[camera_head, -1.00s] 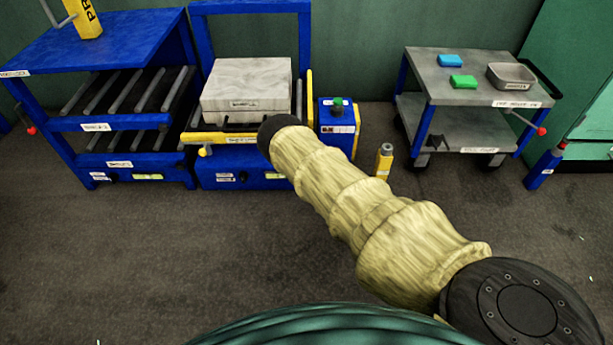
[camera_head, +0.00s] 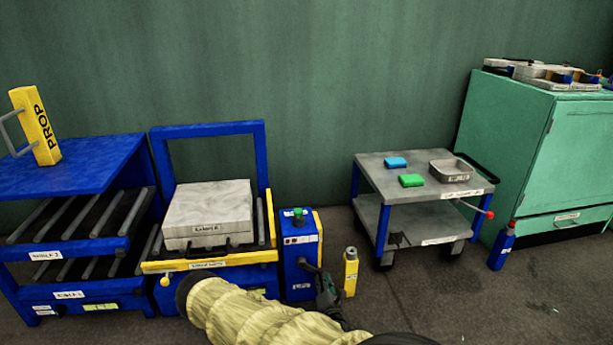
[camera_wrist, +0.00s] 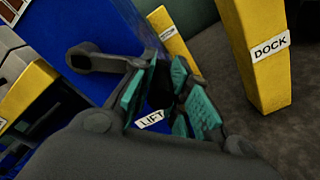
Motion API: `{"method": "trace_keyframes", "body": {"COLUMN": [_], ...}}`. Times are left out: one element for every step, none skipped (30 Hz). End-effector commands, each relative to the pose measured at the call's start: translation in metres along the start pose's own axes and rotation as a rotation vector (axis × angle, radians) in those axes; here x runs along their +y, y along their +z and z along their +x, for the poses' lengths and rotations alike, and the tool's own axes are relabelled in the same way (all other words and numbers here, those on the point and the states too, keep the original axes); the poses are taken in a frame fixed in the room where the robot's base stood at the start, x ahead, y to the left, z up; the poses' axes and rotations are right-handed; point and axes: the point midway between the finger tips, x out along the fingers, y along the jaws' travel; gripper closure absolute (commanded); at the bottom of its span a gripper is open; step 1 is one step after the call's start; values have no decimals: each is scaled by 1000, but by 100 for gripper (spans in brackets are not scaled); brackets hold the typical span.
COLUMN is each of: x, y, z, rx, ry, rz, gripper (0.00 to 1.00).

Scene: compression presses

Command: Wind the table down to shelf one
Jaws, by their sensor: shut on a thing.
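The lift table (camera_head: 212,264) has a yellow front edge and carries a grey block (camera_head: 208,213) on its rollers. In the head view its yellow edge shows between the upper and lower beams of the blue shelf rack (camera_head: 72,250) at left. A blue post (camera_head: 300,247) with a green button stands right of the table. My gripper (camera_head: 328,290) is at this post's right front side. In the wrist view my gripper (camera_wrist: 168,103) has teal pads closed around the dark crank's (camera_wrist: 95,60) handle, which the fingers mostly hide. A LIFT label (camera_wrist: 150,119) shows on the blue face behind.
A yellow post (camera_head: 350,272) stands just right of my gripper; a yellow DOCK post (camera_wrist: 258,55) shows in the wrist view. A grey cart (camera_head: 412,190) and a green cabinet (camera_head: 540,150) stand farther right. A yellow PROP (camera_head: 36,125) stands on the rack.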

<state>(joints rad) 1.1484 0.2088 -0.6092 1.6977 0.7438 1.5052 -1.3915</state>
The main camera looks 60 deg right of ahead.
Motion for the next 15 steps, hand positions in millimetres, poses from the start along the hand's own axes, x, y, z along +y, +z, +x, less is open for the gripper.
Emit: {"method": "trace_keyframes", "body": {"x": [-2,-3,-4,-4,-4,-4,-4,-4,-4,-4,-4,-4,-4,-4,-4], "y": [6,7,8,9,9,10,10,10,9,9,9,9,9,9,9], "z": [0,0,0,0,0,-1,-1,-1,-1,-1,-1,-1,-1,-1,-1], "rx": [-7,-8,-9,-9,-10,-10,-10,-10,-10,-10,-10,-9,-9,-9,-9], "ry": [-3,-4,-5,-5,-5,-6,-6,-6,-6,-6,-6,-6,-6,-6,-6], "rz": [-8,-10,-12,-14,-14,-15,-15,-15,-14,-14,-14,-14,-14,-14,-14], "gripper": [100,100,100,100,100,100,100,100,100,100,100,100,100,100,78]}}
